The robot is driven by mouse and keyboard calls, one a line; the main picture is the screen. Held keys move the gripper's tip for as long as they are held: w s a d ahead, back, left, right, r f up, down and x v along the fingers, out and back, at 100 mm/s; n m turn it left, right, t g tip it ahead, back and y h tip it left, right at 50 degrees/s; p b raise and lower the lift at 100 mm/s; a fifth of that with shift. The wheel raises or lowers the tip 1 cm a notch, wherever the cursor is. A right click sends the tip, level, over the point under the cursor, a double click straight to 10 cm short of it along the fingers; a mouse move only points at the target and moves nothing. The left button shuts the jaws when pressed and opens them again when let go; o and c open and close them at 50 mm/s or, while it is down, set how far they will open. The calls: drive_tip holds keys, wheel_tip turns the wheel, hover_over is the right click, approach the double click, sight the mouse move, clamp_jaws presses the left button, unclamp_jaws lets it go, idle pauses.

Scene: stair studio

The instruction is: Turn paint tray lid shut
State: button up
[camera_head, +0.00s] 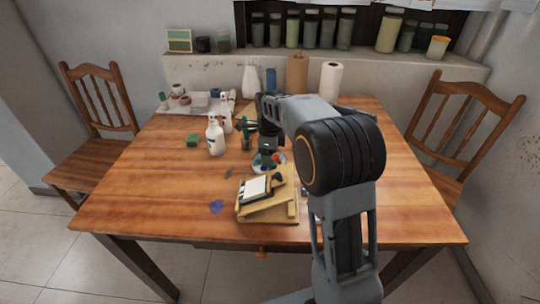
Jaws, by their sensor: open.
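My gripper (268,155) points down over the middle of the table, seen small and partly hidden by my own arm. Its jaws are open. Just below it lies a round pale dish (257,168) with dark and red bits on or beside it; my gripper covers part of it, and I cannot tell whether they touch. A flat whitish tray-like item (199,101) lies among small pots at the back left of the table, well away from my gripper. I cannot tell for sure which item is the paint tray, or how its lid stands.
A wooden easel board (268,208) with a white pad stands in front of the dish. White spray bottles (215,138), a green bottle (246,137) and a green block (193,140) stand left. Paper rolls (330,80) stand behind. The table's left front (150,200) is mostly clear.

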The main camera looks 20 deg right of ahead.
drive_tip(key=shift+c, duration=0.2)
drive_tip(key=c, duration=0.9)
